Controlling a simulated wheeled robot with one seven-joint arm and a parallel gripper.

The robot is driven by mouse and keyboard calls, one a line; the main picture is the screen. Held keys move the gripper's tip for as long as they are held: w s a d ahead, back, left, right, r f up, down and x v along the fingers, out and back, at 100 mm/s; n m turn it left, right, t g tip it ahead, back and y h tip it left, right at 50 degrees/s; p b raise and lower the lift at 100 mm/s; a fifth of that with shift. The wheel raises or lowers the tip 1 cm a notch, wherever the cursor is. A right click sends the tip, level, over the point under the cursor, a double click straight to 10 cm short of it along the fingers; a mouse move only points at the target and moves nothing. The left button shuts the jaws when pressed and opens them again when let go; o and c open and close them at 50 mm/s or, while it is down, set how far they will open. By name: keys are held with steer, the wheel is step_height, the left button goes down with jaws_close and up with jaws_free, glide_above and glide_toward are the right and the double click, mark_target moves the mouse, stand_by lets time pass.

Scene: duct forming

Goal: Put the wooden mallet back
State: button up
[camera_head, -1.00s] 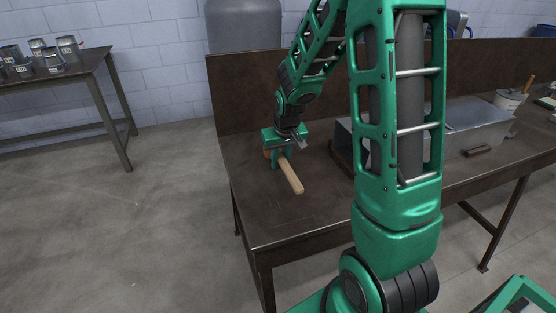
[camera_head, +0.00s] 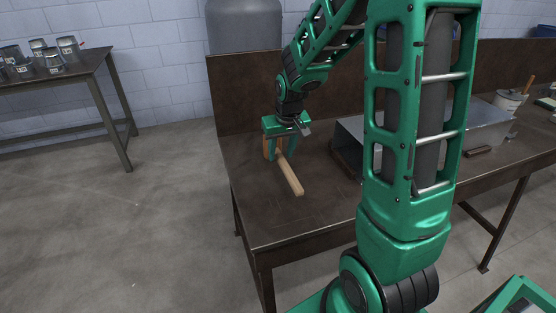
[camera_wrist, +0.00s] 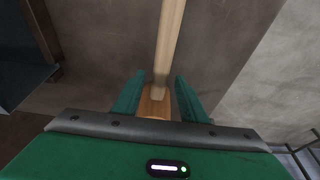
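The wooden mallet lies on the dark bench (camera_head: 262,218), its pale handle (camera_head: 291,177) pointing toward the front and its darker head (camera_head: 267,148) at the back left. My gripper (camera_head: 281,156) is just above the mallet near the head end, fingers pointing down. In the wrist view the two green fingers (camera_wrist: 158,92) stand apart, with the handle (camera_wrist: 169,40) and part of the head (camera_wrist: 155,106) between them. Gaps show beside the handle, so the gripper is open. Part of the head is hidden by the gripper.
A grey sheet-metal duct piece (camera_head: 478,122) lies on the bench to the right, partly behind my arm. A bucket with a handle in it (camera_head: 510,98) stands farther right. A back panel (camera_head: 240,92) rises behind the bench. A side table (camera_head: 75,72) holds several metal fittings.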

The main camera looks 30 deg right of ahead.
mark_target(284, 161)
steer(key=v, duration=0.8)
steer(key=s+d+m+g, duration=0.1)
steer(key=s+m, duration=0.1)
steer(key=s, duration=1.2)
steer(key=s+d+r+m+g, duration=0.1)
steer(key=s+d+m+g, duration=0.1)
steer(key=s, duration=1.3)
steer(key=shift+y, duration=0.4)
steer(key=shift+r, duration=0.1)
